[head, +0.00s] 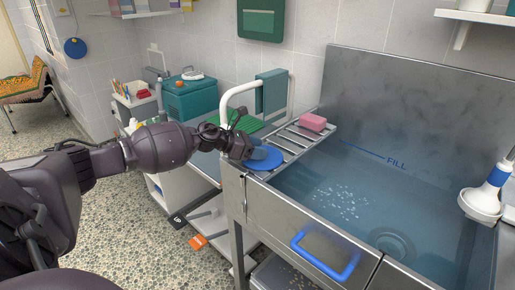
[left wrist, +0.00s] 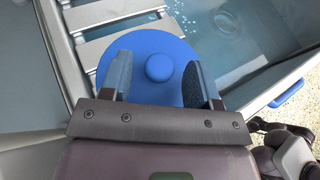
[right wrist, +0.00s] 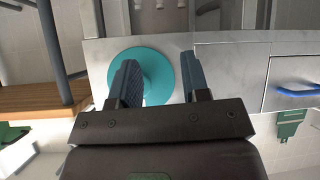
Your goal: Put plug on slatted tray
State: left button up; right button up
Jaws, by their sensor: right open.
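The plug is a blue disc (head: 265,159) with a round knob, at the near end of the slatted tray (head: 300,136). In the left wrist view the plug (left wrist: 159,68) covers the near part of the tray's slats (left wrist: 122,38); I cannot tell whether it rests fully on them. My left gripper (head: 244,145) is right at the plug. Its fingers (left wrist: 157,82) are apart over the disc, with the knob visible between and beyond them and not clamped. My right gripper (right wrist: 160,85) is open and empty, outside the head view.
A pink sponge (head: 313,122) lies on the tray's far end. The steel tub (head: 420,78) holds water, with a blue handle (head: 325,262) on its front. A white and blue shower head (head: 484,200) is at the right. A teal disc (right wrist: 150,70) shows near my right gripper.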

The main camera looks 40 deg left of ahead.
pick_arm(q)
jog(key=shift+r, duration=0.2)
jog(key=shift+s+a, duration=0.15)
jog(key=p+v, duration=0.2)
jog(key=v, duration=0.8)
jog(key=shift+v, duration=0.8)
